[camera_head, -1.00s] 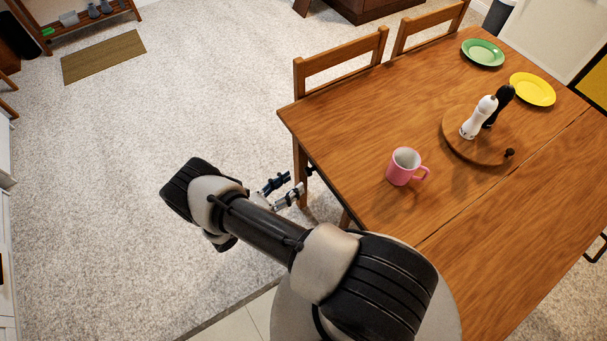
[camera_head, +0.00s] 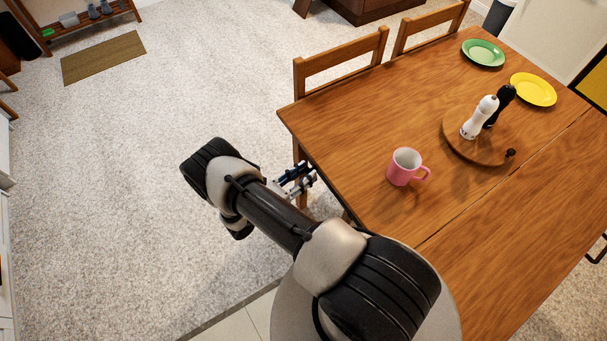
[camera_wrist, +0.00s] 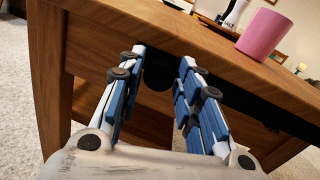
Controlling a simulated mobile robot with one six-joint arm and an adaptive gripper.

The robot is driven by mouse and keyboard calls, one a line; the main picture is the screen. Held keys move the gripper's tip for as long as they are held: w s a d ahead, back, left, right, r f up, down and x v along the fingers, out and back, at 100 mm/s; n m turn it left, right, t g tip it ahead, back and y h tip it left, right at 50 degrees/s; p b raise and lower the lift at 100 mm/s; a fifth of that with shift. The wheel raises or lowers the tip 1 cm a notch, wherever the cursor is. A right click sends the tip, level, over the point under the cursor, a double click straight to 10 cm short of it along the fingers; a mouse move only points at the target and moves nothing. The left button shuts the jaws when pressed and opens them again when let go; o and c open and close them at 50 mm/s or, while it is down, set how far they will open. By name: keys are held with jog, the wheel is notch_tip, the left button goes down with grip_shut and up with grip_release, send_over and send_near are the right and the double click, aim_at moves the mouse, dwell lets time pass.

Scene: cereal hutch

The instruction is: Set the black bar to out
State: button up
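My gripper (camera_head: 309,174) is beside the near left corner of the wooden table (camera_head: 350,125), at about the height of its edge. In the wrist view my gripper (camera_wrist: 162,62) is open, its two blue-padded fingers apart. A black rounded piece (camera_wrist: 158,77) under the tabletop edge shows between the fingers; it looks like the end of the black bar. A dark length (camera_wrist: 245,107) runs right from behind the right finger below the tabletop. I cannot tell whether the fingers touch the bar. In the head view my gripper and the table hide this end.
A pink mug (camera_head: 404,168) stands on the table near this end. A round wooden board (camera_head: 462,147) holds a white mill (camera_head: 479,118) and a black mill (camera_head: 500,104). Green (camera_head: 484,52) and yellow (camera_head: 533,89) plates lie farther back.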

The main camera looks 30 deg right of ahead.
grip_shut()
dwell(0.3)
